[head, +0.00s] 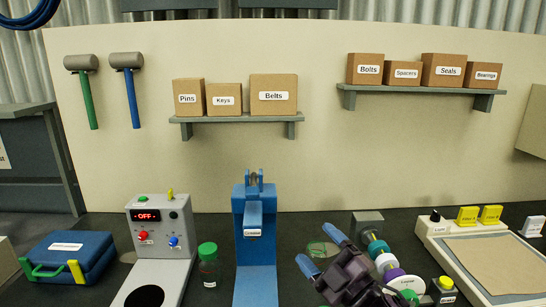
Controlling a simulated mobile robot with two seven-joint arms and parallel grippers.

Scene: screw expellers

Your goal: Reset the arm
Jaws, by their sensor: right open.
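My right gripper (321,250) is at the lower middle right of the head view, over the dark worktop. Its two blue fingertips are spread apart and point up and left. No object shows held between them. A small green-rimmed clear item (322,249) shows behind the fingertips; I cannot tell what it is. My left gripper is not in view. A blue press-like stand (254,240) is left of the right gripper, apart from it.
A sand-coloured tray (536,299) is at right. A green-capped bottle (208,265), a grey control box reading OFF (161,238) and a blue case (70,256) are at left. Shelves (238,119) hold boxes above.

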